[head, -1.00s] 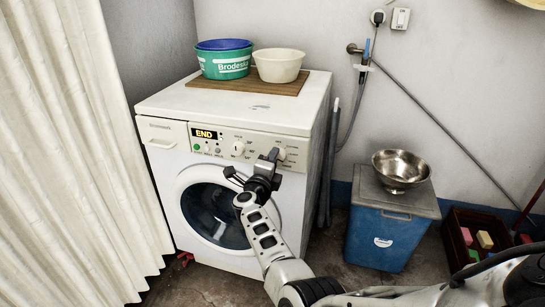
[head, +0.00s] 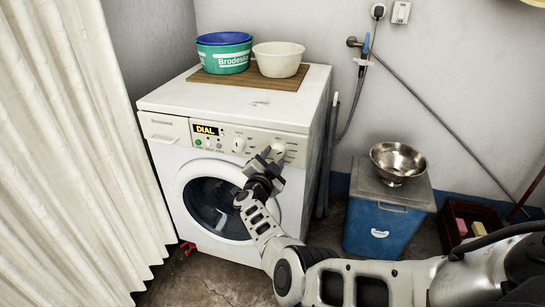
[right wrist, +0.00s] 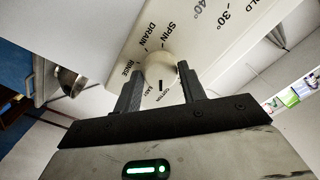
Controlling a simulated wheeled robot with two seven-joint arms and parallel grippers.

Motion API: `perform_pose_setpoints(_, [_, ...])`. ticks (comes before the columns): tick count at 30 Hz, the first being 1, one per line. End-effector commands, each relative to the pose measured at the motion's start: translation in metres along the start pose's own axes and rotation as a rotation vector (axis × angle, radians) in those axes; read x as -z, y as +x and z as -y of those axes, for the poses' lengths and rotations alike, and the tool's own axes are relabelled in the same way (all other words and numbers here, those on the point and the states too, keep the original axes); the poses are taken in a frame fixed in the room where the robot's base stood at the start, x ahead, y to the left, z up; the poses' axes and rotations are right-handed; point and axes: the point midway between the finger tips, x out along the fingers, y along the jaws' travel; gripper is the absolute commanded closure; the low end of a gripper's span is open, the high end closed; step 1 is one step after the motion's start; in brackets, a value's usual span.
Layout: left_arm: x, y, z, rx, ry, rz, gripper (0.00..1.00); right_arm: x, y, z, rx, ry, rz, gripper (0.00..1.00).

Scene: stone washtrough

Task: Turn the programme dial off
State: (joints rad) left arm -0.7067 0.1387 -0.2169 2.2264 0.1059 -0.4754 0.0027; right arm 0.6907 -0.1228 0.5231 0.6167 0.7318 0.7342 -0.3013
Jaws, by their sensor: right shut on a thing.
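The white washing machine (head: 230,100) has a front panel whose small display (head: 206,130) reads "DIAL" in yellow. The programme dial (head: 279,148) is the round white knob at the panel's right. In the right wrist view the dial (right wrist: 160,66) sits between the two fingers, ringed by words such as SPIN, DRAIN, RINSE, EASY and COTTON. A dark mark shows on the side near COTTON and EASY; its exact setting is unclear. My right gripper (head: 270,160) is shut on the dial, also in the right wrist view (right wrist: 158,78). My left gripper is not in view.
A second knob (head: 238,145) sits left of the dial. The round door (head: 185,205) is below the panel. Basins (head: 279,58) stand on a wooden board on top. A blue bin (head: 372,228) with a metal bowl (head: 399,160) stands right. A curtain (head: 70,150) hangs left.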

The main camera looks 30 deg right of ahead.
Motion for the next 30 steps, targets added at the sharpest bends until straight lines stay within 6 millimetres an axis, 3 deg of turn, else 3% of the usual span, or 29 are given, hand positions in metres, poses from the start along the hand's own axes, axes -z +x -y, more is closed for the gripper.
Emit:
perform_pose_setpoints(18, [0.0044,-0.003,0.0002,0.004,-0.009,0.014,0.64,0.0006,-0.0003,-0.0022,-0.001,-0.583,0.002,0.82])
perform_pose_setpoints(30, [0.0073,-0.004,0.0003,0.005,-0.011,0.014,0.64,0.0015,-0.0001,-0.0036,0.0,-0.876,0.002,0.82])
